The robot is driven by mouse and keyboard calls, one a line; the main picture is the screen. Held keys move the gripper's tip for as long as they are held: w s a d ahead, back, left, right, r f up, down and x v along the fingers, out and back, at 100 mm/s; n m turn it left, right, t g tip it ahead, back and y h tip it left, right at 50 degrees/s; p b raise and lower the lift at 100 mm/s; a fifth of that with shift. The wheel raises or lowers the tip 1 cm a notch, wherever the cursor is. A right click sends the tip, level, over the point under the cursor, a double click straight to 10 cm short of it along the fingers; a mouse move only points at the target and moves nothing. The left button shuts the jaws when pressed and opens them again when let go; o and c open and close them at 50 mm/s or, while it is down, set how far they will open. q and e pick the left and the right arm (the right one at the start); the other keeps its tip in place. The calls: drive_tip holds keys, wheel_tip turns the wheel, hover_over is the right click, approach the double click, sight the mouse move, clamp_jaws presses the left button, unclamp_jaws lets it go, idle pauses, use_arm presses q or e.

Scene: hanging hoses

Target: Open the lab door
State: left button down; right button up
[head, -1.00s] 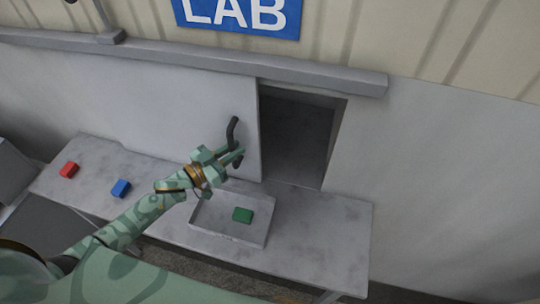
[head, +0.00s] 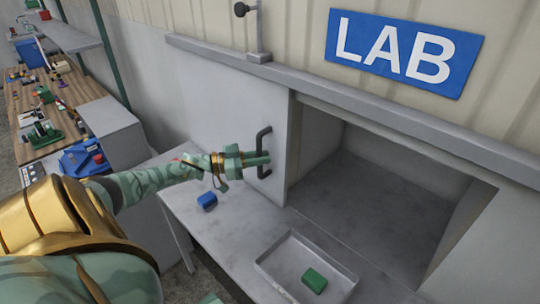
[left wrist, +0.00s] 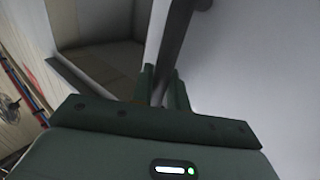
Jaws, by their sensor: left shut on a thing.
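The lab door (head: 225,120) is a pale sliding panel under a grey rail. Its dark handle (head: 263,137) stands upright near the panel's right edge. To the right of the panel is a wide open recess (head: 385,185). My left gripper (head: 264,160) is shut on the handle. In the left wrist view the dark handle bar (left wrist: 178,40) runs down between the fingers (left wrist: 163,90) of my left gripper. The blue LAB sign (head: 405,53) hangs above the opening. My right gripper is not in view.
On the bench below stand a blue block (head: 207,200) and a shallow tray (head: 278,279) with a green block (head: 314,280). A cluttered wooden workbench (head: 20,110) is at the left. A grey rail (head: 350,102) runs above the door.

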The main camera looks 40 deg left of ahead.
use_arm(q)
drive_tip(key=shift+a, duration=0.2)
drive_tip(key=c, duration=1.4)
unclamp_jaws()
drive_tip(key=shift+c, duration=0.2)
drive_tip(key=v, duration=1.6)
drive_tip(key=shift+s+a+f, duration=0.1)
drive_tip(key=shift+s, duration=0.05)
